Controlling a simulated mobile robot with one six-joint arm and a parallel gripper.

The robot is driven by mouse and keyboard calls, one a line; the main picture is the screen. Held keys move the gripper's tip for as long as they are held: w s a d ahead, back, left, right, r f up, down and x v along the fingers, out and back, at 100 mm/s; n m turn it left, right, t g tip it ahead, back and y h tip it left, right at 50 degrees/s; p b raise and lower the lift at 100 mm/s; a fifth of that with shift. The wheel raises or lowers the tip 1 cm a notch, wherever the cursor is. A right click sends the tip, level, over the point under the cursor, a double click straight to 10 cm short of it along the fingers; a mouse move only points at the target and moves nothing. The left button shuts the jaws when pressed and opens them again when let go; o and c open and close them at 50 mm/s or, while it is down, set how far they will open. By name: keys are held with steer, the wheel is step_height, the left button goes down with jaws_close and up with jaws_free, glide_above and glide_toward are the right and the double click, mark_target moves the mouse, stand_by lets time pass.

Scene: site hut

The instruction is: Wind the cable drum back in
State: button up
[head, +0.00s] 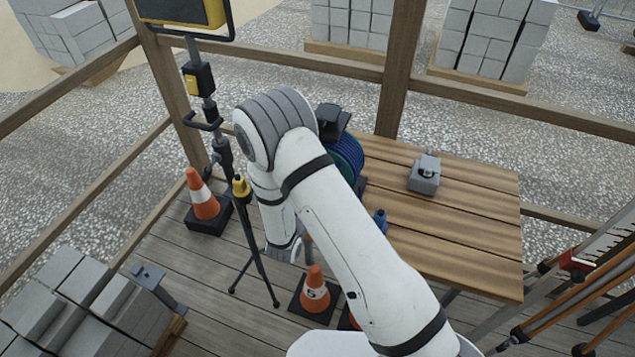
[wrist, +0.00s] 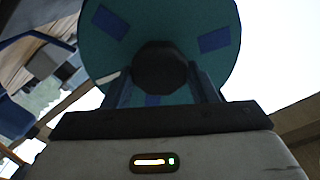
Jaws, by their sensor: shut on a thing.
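The cable drum (head: 349,158) stands at the left end of the wooden table, with blue and green edges showing. My own arm hides much of it in the head view. In the wrist view the drum (wrist: 215,18) is a teal disc with blue patches. A dark, rounded knob (wrist: 160,60) shows in front of its middle. My gripper (wrist: 160,72) is shut on this knob, with one finger on each side. How the knob joins the drum cannot be seen.
A grey box-like device (head: 425,174) sits on the wooden table (head: 455,230). A small blue object (head: 380,220) is near its left edge. Traffic cones (head: 204,197) (head: 314,289) and a thin black stand (head: 257,240) occupy the floor. Wooden posts and rails enclose the hut.

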steer(key=shift+s+a+f, duration=0.1)
steer(key=shift+f, duration=0.15)
steer(key=o, duration=1.1)
steer(key=shift+a, duration=0.1)
steer(key=shift+o, duration=1.4)
steer(key=shift+r, duration=0.1)
steer(key=b+v, duration=0.2)
steer(key=v, duration=0.5)
steer(key=shift+s, duration=0.3)
